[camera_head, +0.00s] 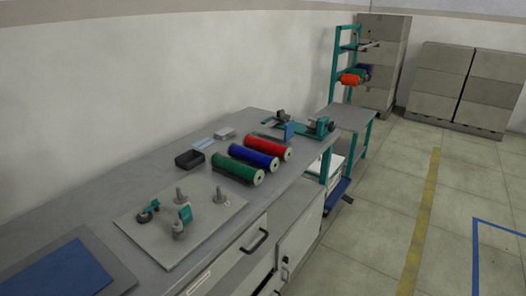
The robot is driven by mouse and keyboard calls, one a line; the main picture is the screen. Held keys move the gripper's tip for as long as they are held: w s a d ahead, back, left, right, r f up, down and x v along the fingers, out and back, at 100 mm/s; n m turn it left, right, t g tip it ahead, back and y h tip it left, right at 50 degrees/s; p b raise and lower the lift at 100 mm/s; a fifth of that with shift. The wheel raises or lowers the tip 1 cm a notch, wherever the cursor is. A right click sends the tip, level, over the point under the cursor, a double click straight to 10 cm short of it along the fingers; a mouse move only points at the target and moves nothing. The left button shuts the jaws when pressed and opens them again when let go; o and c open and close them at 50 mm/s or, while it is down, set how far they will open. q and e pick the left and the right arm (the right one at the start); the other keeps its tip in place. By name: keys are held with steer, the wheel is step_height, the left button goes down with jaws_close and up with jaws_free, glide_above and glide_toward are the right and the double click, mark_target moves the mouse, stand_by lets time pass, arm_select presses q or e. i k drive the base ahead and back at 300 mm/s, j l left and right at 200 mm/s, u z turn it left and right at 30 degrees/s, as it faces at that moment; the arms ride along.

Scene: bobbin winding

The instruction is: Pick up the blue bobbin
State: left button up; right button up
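The blue bobbin (253,157) lies on its side on the grey workbench, between a green bobbin (236,168) and a red bobbin (268,148). The three lie close together, roughly parallel, with pale end flanges toward the bench's front edge. I cannot tell whether they touch. Neither of my grippers is in view.
A small black tray (189,159) stands left of the bobbins. A plate with several metal posts (180,220) lies nearer. A green winding device (318,127) stands behind them. A blue mat (66,273) is at the lower left. A rack (337,72) with bobbins stands farther back.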

mark_target(265, 161)
steer(key=i+l, duration=2)
steer(key=i+l+u, duration=0.5)
steer(key=k+u, duration=0.1)
steer(key=u, duration=1.25)
